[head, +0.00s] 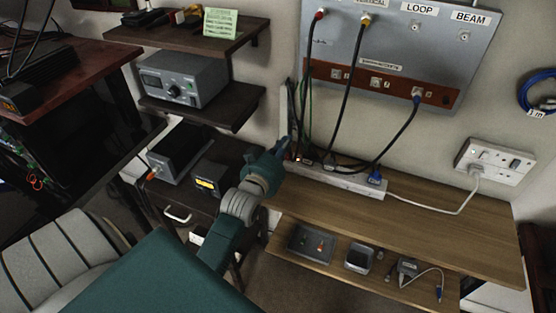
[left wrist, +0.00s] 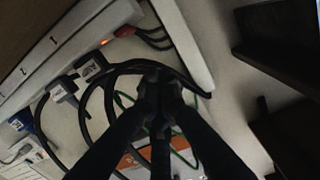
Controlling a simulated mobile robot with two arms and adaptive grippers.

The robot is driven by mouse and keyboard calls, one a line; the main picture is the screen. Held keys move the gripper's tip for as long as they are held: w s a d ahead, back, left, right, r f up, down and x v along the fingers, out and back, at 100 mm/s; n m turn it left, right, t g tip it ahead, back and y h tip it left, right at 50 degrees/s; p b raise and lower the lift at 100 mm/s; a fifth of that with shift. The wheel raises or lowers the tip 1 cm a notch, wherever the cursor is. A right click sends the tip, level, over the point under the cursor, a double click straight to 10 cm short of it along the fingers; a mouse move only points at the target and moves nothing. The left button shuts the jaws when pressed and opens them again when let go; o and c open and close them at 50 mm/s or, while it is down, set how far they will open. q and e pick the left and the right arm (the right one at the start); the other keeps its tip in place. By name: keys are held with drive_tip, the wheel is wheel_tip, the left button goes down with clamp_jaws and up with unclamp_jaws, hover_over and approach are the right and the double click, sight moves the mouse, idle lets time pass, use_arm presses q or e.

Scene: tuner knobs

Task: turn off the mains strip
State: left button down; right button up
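The white mains strip (head: 340,178) lies along the back of the wooden bench against the wall, with several plugs in it. A small red-orange light glows at its left end (head: 297,158); the strip (left wrist: 62,42) and this glow (left wrist: 105,42) also show in the left wrist view. My left gripper (head: 284,143) is just left of and above that lit end, seemingly apart from it. In the left wrist view its dark fingers (left wrist: 155,82) meet at the tips, with a black cable passing close by. No held object shows. My right gripper is in neither view.
A white lead runs to the wall socket (head: 495,160). Dark shelves with a grey power unit (head: 183,78) stand at left. The bench top (head: 440,218) is clear at right.

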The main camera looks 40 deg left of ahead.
sight(286, 158)
use_arm(q)
drive_tip(key=shift+f+b, duration=1.6)
drive_tip(key=shift+f, duration=0.4)
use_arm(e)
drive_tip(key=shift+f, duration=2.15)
use_arm(q)
drive_tip(key=shift+r, duration=0.1)
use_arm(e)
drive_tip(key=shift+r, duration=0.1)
use_arm(q)
drive_tip(key=shift+r+p, duration=0.15)
drive_tip(key=shift+p, duration=0.35)
drive_tip(key=g+p, duration=0.1)
drive_tip(key=p, duration=0.3)
drive_tip(key=g+p, duration=0.1)
drive_tip(key=p, duration=0.4)
drive_tip(key=shift+w+g+h, duration=0.3)
drive_tip(key=shift+w, duration=0.05)
drive_tip(key=shift+f+b, duration=0.5)
drive_tip(key=shift+b, duration=0.2)
drive_tip(key=shift+r+p, duration=0.85)
drive_tip(key=shift+p, duration=0.15)
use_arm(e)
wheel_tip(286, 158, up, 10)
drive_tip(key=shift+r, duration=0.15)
use_arm(q)
drive_tip(key=shift+a+r, duration=0.1)
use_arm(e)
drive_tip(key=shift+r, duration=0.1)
